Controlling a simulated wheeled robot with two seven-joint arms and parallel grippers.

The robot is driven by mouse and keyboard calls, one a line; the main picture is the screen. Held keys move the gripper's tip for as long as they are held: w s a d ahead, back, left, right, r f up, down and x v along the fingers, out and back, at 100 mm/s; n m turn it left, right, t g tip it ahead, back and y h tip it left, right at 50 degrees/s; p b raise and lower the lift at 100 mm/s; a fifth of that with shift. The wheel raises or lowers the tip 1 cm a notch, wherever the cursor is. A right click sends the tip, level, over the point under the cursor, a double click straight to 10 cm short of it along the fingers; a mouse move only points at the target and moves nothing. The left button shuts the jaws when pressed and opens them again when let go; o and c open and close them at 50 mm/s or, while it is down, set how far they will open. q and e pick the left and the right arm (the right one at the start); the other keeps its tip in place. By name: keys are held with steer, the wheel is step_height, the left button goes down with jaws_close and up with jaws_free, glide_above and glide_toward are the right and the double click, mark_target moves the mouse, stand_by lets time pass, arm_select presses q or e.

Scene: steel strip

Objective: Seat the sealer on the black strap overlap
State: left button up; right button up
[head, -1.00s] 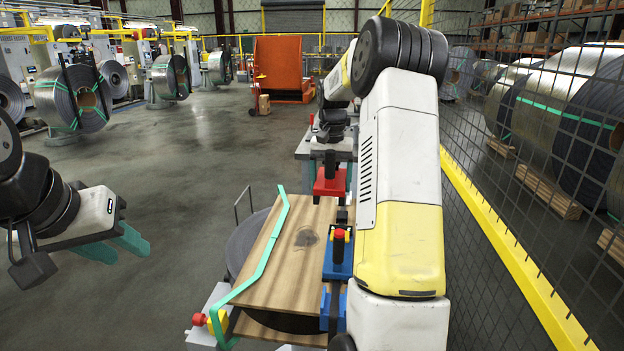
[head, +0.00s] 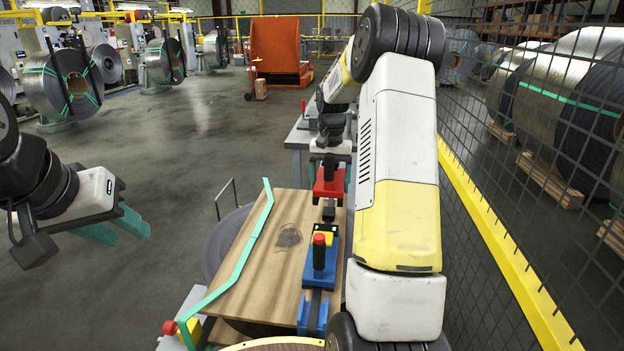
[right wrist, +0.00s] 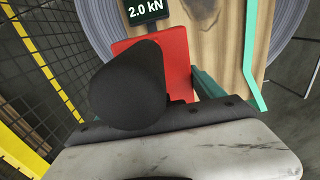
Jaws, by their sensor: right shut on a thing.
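The sealer (head: 328,185) has a red body and a black upright handle. My right gripper (head: 329,158) is shut on that handle and holds the sealer over the far end of the wooden board. In the right wrist view, the handle (right wrist: 130,88) covers much of the red body (right wrist: 178,62). Whether the sealer touches the strap below cannot be told. A short piece of black strap (head: 329,212) shows between the sealer and the blue tool; the overlap itself is not clear. My left gripper (head: 118,228) is open and empty, left of the board.
The blue tool (head: 319,262) with a red knob sits on the wooden board (head: 262,265). A display reading 2.0 kN (right wrist: 146,11) shows in the right wrist view. A green strap (head: 243,256) runs along the board's left side. A mesh fence (head: 490,200) stands right.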

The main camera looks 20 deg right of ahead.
glide_above(329, 213)
steer(key=shift+w+f, duration=0.1)
steer(key=shift+f, duration=2.8)
steer(key=shift+f, duration=0.2)
steer(key=shift+f, duration=0.7)
steer(key=shift+f, duration=0.55)
stand_by(0.8)
steer(key=o, duration=2.1)
steer(key=shift+f, duration=0.15)
